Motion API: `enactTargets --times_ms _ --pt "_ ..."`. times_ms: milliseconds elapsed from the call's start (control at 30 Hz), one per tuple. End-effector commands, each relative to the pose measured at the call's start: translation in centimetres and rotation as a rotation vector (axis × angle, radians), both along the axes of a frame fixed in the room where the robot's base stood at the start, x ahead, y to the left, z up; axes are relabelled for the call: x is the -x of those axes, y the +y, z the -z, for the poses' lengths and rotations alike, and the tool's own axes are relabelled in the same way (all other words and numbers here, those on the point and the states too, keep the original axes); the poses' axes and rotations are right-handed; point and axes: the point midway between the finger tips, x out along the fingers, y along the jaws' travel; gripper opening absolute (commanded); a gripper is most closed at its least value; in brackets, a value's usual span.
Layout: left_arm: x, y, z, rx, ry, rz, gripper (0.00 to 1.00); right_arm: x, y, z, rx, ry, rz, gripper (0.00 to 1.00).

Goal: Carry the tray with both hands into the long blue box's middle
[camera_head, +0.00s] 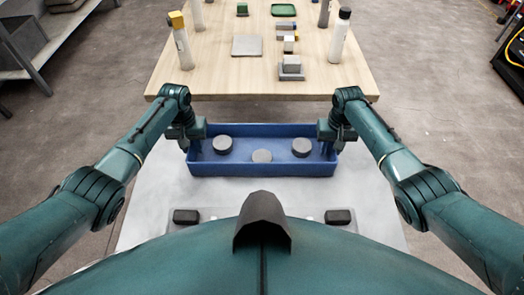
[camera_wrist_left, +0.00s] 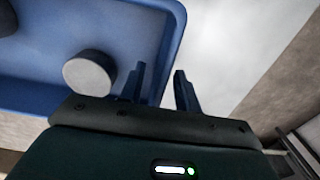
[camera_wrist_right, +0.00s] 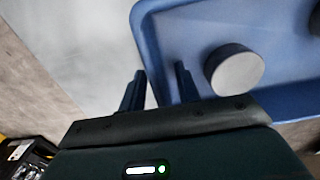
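A long blue open tray (camera_head: 262,170) lies on a light grey surface, with several-sided low walls and three grey round pucks (camera_head: 222,145) inside. I see no second large blue box in these views. My left gripper (camera_head: 191,147) is at the tray's left end. In the left wrist view its fingers (camera_wrist_left: 158,85) are apart, one on each side of the blue end wall. My right gripper (camera_head: 331,146) is at the right end. In the right wrist view its fingers (camera_wrist_right: 160,85) are also apart, on either side of the wall. Both look open, with gaps beside the wall.
A grey shelf (camera_head: 60,45) is at the far left.

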Motion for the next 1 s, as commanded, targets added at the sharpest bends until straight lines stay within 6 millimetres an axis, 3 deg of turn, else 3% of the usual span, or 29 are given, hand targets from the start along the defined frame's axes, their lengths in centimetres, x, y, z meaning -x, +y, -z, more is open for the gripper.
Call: enactTargets --times_ms 267,633,1000 --pt "-0.02 -0.03 0.01 0.000 0.000 0.000 0.31 -0.02 0.01 0.02 0.000 0.000 0.000 0.31" --pt "-0.01 -0.02 0.00 0.000 0.000 0.000 0.01 -0.01 -0.01 0.01 0.000 0.000 0.000 0.01" --pt "0.00 -0.02 0.00 0.000 0.000 0.000 0.00 0.00 -0.01 0.02 0.000 0.000 0.000 0.00"
